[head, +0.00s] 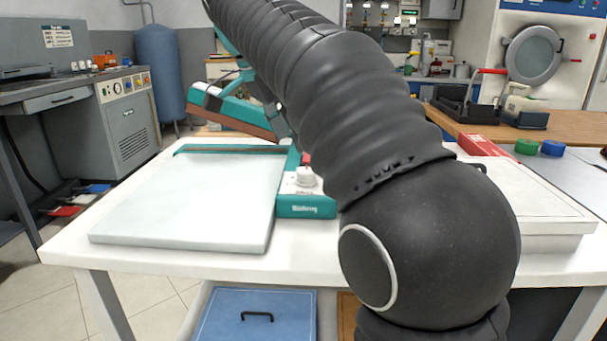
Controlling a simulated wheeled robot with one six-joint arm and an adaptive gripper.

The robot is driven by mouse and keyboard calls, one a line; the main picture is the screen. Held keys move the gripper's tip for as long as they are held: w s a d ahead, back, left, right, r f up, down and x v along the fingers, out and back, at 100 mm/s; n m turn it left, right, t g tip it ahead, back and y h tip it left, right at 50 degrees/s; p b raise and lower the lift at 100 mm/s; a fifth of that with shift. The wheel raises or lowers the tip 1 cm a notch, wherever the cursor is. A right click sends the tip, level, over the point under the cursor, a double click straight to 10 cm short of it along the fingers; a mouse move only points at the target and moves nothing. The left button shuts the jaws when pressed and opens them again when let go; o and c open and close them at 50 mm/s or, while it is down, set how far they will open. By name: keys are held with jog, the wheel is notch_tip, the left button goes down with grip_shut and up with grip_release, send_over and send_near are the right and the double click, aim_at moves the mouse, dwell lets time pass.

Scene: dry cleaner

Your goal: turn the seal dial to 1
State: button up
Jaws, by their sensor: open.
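The seal dial (305,176) is a small white knob on the top of a white and teal control box. The box is the front part of a teal heat sealer (306,207) on the white table. The dial's markings and pointer are too small to read. The sealer's teal lever arm (238,109) is raised, tilted up behind the box, and partly hidden by my black arm. My arm crosses the middle of the view just right of the dial and leaves through the top edge. My gripper is not in view.
A pale flat board (190,205) lies left of the sealer on the white table (305,240). A white box (530,200) stands at the right. Green (526,146) and blue (553,148) round items sit behind it. The table front below the sealer is clear.

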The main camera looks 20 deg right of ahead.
aim_at(306, 171)
jog(key=b+x, duration=0.1)
jog(key=x, duration=0.7)
jog(key=shift+b, duration=0.3)
jog(key=shift+s, duration=0.1)
jog(key=c, duration=1.1)
